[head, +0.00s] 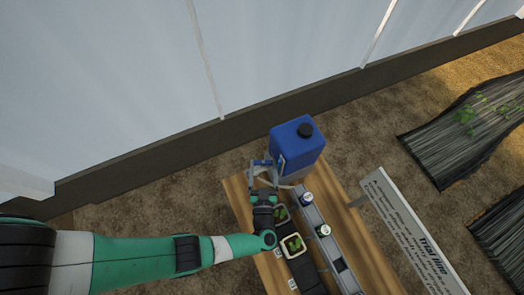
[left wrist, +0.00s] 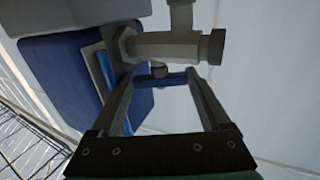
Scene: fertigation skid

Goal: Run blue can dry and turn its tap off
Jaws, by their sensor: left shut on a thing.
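The blue can (head: 292,150), with a black cap on top, stands upright at the far end of the wooden bench; its side also shows in the left wrist view (left wrist: 65,85). Its grey tap (left wrist: 165,46) is close in front of my fingers in the left wrist view. My left gripper (head: 264,167) is at the can's left lower side, shut on the blue tap lever (left wrist: 172,80), which lies between its fingertips (left wrist: 165,76). The liquid inside the can is not visible. My right gripper is not in view.
A grey rail (head: 322,238) with two round white gauges runs along the wooden bench (head: 366,250). Small seedling pots (head: 293,246) stand left of it. A "Trial line" sign (head: 415,232) is at the right. A pale wall (head: 290,50) rises behind the can.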

